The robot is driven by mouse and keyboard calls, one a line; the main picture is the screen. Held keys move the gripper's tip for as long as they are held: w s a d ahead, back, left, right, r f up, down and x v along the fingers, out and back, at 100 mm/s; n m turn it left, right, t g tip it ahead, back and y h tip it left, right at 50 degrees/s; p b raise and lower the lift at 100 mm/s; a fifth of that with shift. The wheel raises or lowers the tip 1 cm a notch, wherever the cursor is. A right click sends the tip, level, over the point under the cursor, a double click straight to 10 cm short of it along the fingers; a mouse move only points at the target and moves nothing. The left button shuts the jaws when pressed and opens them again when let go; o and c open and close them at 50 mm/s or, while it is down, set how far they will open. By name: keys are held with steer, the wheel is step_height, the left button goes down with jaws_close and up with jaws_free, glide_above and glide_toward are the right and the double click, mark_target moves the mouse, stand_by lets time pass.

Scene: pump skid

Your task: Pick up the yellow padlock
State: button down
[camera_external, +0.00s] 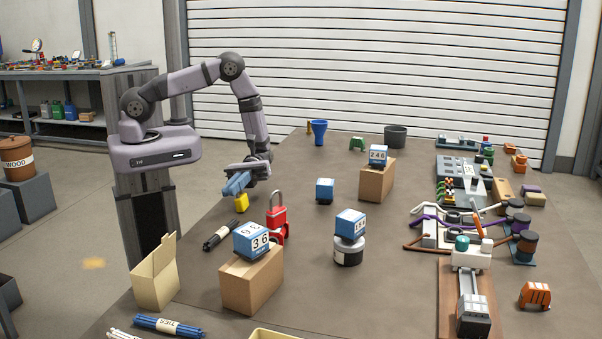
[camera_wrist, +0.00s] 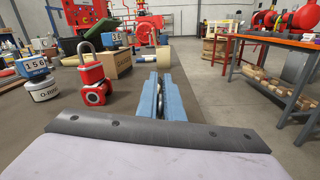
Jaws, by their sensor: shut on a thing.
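The yellow padlock (camera_external: 241,203) hangs below my gripper (camera_external: 236,187) in the external view, just above or at the table; I cannot tell whether it touches. My gripper is shut on the padlock, with its blue fingers close together. In the wrist view my gripper (camera_wrist: 156,88) points away from the camera, with a thin grey metal part between its fingers. The padlock's yellow body is not visible there.
A cardboard box (camera_external: 251,280) bears a numbered blue cube (camera_external: 251,240). An open carton (camera_external: 155,282) stands at the front left. The table behind my gripper is fairly clear.

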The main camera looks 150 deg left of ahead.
stand_by(0.4)
step_height(320, 180, up, 10)
steer(key=b, duration=0.1)
stand_by(0.6)
